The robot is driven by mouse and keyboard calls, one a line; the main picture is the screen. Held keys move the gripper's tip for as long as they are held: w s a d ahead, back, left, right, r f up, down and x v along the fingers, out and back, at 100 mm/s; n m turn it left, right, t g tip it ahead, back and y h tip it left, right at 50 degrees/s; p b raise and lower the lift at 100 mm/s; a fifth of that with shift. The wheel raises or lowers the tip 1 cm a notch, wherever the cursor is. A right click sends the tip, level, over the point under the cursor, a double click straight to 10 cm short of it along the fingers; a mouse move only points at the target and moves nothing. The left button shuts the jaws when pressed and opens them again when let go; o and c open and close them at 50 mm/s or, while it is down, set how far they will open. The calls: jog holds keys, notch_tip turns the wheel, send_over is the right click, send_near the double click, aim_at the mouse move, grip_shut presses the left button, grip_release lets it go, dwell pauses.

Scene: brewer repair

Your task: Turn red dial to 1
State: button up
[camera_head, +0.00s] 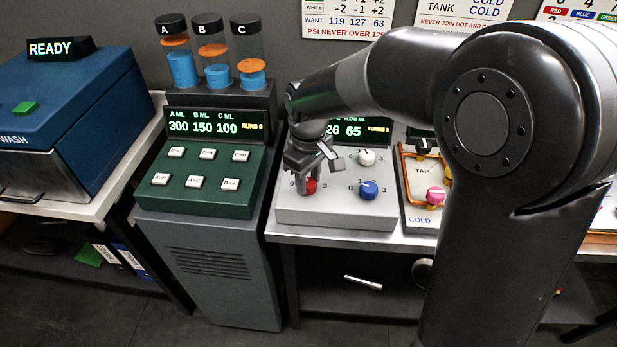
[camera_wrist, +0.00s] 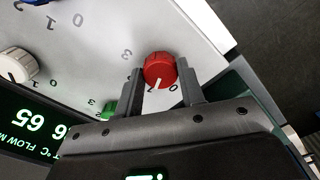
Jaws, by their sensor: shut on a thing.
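The red dial (camera_head: 310,186) is at the front left of the grey dial panel (camera_head: 335,212). My gripper (camera_head: 306,178) reaches down over it and is shut on it. In the wrist view the red dial (camera_wrist: 159,68) sits between the two fingers of my gripper (camera_wrist: 163,88), one on each side. Its white pointer mark aims toward the bottom of that view. Numbers are printed around the dial, but fingers partly cover them, so I cannot tell which number the mark meets.
A white dial (camera_head: 367,157) and a blue dial (camera_head: 369,190) stand close to the right. A green dial (camera_wrist: 110,108) is partly hidden beside my finger. A green button console (camera_head: 200,205) stands left of the panel. A tap unit (camera_head: 423,172) stands right.

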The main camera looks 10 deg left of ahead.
aim_at(309, 183)
jog(key=o, duration=1)
jog(key=shift+r, duration=0.1)
notch_tip(309, 183, up, 11)
jog(key=shift+f, duration=0.15)
jog(key=s+d+m+t, duration=0.2)
jog(key=s+d+m, duration=0.1)
jog(key=s+d, duration=0.3)
jog(key=s+d+m+t, duration=0.1)
jog(key=s+d+m, duration=0.3)
jog(key=s+d, duration=0.2)
jog(key=s+d+r+m+t, duration=0.1)
jog(key=s+d+m+t, duration=0.1)
jog(key=s+d+m, duration=0.2)
jog(key=shift+s+d+t, duration=0.1)
jog(key=shift+s+d, duration=0.2)
jog(key=shift+d, duration=0.4)
jog(key=shift+s+d+t, duration=0.1)
jog(key=shift+s+d, duration=0.25)
jog(key=shift+d, duration=0.4)
jog(key=shift+s+d+t, duration=0.1)
jog(key=shift+s+d, duration=0.2)
jog(key=shift+d, duration=0.4)
